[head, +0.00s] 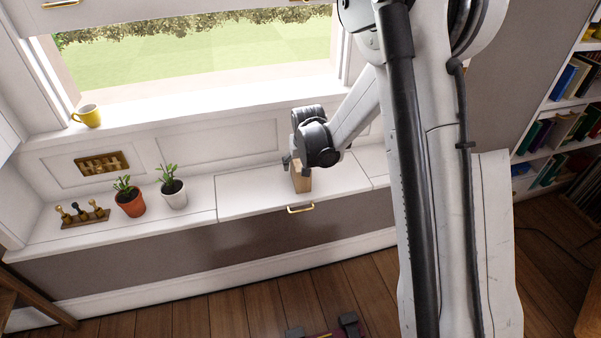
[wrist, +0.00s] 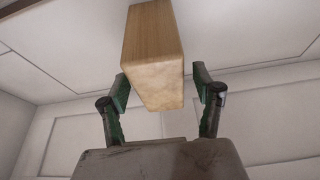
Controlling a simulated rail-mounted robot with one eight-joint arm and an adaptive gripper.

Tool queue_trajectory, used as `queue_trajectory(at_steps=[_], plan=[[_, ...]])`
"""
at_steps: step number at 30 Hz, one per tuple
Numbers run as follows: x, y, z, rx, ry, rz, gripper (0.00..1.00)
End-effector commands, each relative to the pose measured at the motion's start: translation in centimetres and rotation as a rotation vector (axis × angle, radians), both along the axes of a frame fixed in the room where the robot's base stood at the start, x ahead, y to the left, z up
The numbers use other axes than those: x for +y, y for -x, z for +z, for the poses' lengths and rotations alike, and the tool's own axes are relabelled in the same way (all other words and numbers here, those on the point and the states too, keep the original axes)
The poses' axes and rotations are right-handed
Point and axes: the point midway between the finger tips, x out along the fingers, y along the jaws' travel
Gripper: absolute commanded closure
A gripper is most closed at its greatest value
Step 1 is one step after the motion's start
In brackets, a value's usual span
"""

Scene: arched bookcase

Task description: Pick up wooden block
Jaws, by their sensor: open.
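The wooden block (head: 301,179) stands upright on the white window bench, below the end of my arm in the head view. In the wrist view the block (wrist: 152,50) is light brown with a visible grain, and its near end lies between the two fingers. My gripper (wrist: 160,88) is open, with one green-padded finger on each side of the block. The left finger is close to the block's side; I cannot tell whether it touches. A gap shows at the right finger. In the head view my gripper (head: 293,161) is partly hidden by its own wrist.
The white bench (head: 245,198) is clear around the block. A yellow mug (head: 88,116) sits on the sill. Bookshelves (head: 565,125) stand at right.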

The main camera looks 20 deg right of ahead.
Motion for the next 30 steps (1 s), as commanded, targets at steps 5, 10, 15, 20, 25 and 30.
queue_trajectory(at_steps=[5, 10, 15, 20, 25, 30], plan=[[0.00, 0.00, -0.25, 0.000, 0.000, 0.000, 0.36], [0.00, 0.00, -0.43, 0.000, 0.000, 0.000, 0.36], [0.00, 0.00, -0.47, 0.000, 0.000, 0.000, 0.36], [0.01, 0.01, -0.45, 0.000, 0.000, 0.000, 0.36], [0.00, 0.00, -0.44, 0.000, 0.000, 0.000, 0.59], [0.00, 0.01, -0.46, 0.000, 0.000, 0.000, 0.82]])
